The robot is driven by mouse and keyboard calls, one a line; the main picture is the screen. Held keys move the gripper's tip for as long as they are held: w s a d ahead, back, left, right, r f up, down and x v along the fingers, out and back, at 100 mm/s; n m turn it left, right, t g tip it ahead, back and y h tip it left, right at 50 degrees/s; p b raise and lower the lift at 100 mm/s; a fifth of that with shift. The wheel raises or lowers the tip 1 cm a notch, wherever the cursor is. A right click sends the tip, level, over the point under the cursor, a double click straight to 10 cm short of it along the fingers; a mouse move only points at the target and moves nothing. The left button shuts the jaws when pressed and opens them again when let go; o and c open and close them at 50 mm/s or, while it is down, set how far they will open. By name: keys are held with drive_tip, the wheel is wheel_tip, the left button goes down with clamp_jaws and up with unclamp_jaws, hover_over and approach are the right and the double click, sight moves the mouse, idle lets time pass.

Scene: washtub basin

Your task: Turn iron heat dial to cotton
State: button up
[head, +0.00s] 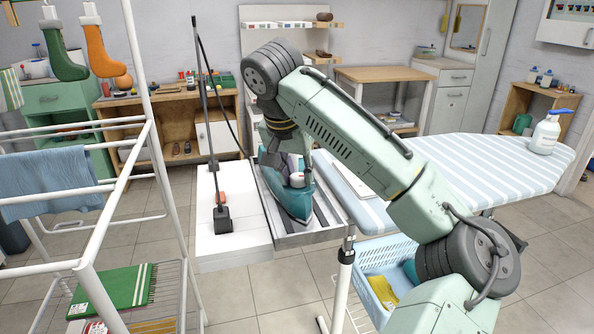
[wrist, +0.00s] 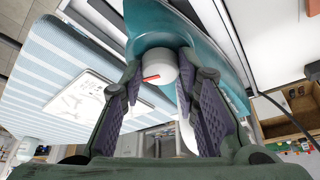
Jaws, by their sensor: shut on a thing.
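The teal iron (head: 291,203) sits on the grey metal rest (head: 298,238) beside the ironing board. Its round white heat dial (head: 297,180) faces me. In the wrist view the dial (wrist: 157,69) shows a red pointer line running to the left, slightly tilted. My gripper (wrist: 158,68) has its two fingertips on either side of the dial and is shut on it. In the head view my gripper (head: 290,168) is at the iron, partly hidden by my arm. Any heat setting marks around the dial cannot be read.
A white panel (head: 207,195) with a dark rod and cord stands left of the iron. The striped ironing board (head: 490,165) lies right, with a spray bottle (head: 546,135) at its far end. A drying rack (head: 88,262) stands at left. A blue basket (head: 385,265) is below.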

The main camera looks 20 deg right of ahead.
drive_tip(key=o, duration=1.2)
drive_tip(key=shift+c, duration=0.2)
drive_tip(key=shift+r, duration=0.1)
drive_tip(key=v, duration=1.1)
drive_tip(key=shift+s+r, duration=0.15)
drive_tip(key=shift+r, duration=0.2)
drive_tip(key=shift+a, duration=0.1)
